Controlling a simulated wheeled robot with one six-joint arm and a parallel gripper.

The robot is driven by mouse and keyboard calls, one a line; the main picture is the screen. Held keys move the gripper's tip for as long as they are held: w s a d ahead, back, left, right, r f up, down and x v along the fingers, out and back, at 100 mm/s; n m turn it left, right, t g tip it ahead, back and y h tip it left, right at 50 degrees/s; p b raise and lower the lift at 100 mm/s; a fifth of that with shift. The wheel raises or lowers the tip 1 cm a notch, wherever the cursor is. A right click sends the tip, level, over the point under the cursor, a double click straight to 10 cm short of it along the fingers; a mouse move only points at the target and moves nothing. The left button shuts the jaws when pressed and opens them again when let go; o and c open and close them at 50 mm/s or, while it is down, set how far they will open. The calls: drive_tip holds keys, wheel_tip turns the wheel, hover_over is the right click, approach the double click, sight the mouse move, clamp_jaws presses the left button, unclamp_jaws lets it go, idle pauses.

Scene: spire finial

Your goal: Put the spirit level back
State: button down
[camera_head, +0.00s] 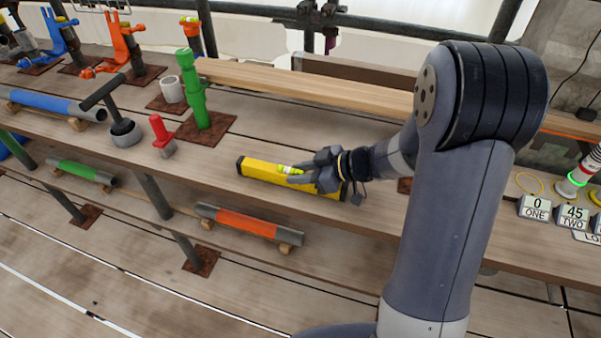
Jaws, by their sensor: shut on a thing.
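The spirit level is a yellow bar (264,171) with black end caps and a bright yellow-green vial. It lies lengthwise on or just above the wooden plank bench, near its front edge; I cannot tell whether it touches the wood. My gripper (296,175) is shut on the level around its middle, by the vial. My wrist and fingers hide part of its right half. My arm reaches in from the right.
A green post (194,95), a red-handled tool (161,134) and a black-handled tool (122,125) stand left of the level. A long timber (310,88) lies behind it. Number blocks (535,208) stand at right. An orange tube (248,223) lies on a lower ledge in front.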

drive_tip(key=c, duration=1.1)
unclamp_jaws()
drive_tip(key=shift+f, duration=0.1)
drive_tip(key=shift+d+r, duration=0.15)
drive_tip(key=shift+r, duration=0.1)
wheel_tip(320, 180, up, 6)
drive_tip(key=p, duration=0.2)
hover_over(343, 185)
drive_tip(key=shift+s+d+f, duration=0.1)
drive_tip(key=shift+f, duration=0.1)
